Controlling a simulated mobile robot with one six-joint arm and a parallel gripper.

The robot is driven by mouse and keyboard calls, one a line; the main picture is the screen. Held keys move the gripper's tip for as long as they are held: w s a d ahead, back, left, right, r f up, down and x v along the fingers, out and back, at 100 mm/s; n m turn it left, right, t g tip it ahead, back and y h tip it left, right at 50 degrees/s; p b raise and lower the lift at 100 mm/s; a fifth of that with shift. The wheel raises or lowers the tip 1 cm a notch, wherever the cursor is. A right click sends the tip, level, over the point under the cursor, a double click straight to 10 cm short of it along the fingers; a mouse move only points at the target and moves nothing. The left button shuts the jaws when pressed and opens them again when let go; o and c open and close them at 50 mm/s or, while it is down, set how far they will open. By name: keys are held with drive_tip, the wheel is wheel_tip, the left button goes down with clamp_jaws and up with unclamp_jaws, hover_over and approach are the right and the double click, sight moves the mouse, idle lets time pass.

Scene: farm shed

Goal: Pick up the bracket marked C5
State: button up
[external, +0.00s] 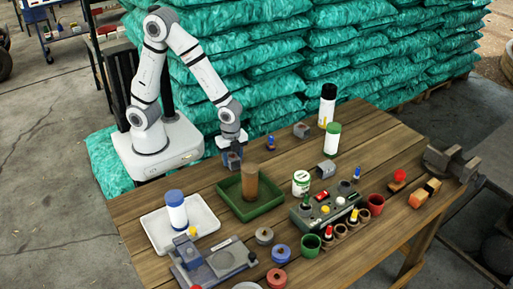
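My gripper (232,153) points down at the table's back left edge, behind the green tray. A small dark grey bracket-like block (233,161) is at its fingertips. I cannot tell whether the fingers touch it or are closed on it. Two more grey bracket-like blocks stand on the table: one at the back (301,130) and one near the middle (326,169). No C5 mark can be read on any of them at this size.
The green tray (273,206) holds a brown cylinder (250,182), close in front of my gripper. A white tray (207,220) holds a blue-capped bottle (176,210). A control box (318,212), cups and a vise (452,162) crowd the front and right. Teal sacks (300,60) are stacked behind.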

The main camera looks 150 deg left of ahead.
drive_tip(key=c, duration=0.7)
drive_tip(key=shift+o, duration=0.2)
